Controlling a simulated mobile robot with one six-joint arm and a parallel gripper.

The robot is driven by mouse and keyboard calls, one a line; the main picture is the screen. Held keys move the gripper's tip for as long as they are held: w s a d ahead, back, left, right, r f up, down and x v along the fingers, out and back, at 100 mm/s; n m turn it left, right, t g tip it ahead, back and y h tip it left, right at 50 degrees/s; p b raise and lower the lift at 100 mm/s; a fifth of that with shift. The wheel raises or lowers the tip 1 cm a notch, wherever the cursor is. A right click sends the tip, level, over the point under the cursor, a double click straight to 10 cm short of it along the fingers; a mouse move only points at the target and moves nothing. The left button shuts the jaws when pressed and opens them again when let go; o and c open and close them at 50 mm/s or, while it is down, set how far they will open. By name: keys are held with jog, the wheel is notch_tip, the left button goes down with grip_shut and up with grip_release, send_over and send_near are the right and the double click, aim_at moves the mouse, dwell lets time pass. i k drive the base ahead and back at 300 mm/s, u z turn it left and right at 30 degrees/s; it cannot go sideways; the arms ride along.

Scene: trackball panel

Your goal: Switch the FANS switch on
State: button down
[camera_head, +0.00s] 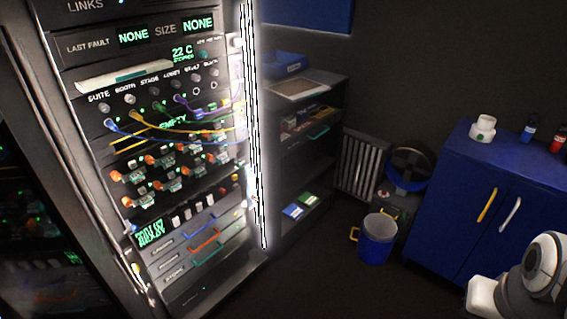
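A tall equipment rack (60,58) fills the left of the head view, its front panels turned toward the right. No label reading FANS is legible, so I cannot tell which control is the FANS switch. A row of small pale switches (187,213) sits low on the rack, right of a green-lit display (149,233). Several orange-and-grey controls (152,160) fill the panel above them. The positions of these small switches are too small to tell. A white arm part, seemingly mine, shows at the lower right corner. My gripper is not in view.
Yellow, blue and purple cables (185,128) hang across the rack front. A dark shelf unit (325,140) stands right of the rack. A blue bin (377,238) and a blue cabinet (465,210) stand farther right. The dark floor (320,280) before them looks clear.

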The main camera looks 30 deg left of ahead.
aim_at(209, 197)
jog(key=u, duration=1.4)
jog(key=i, duration=1)
jog(key=u, duration=0.05)
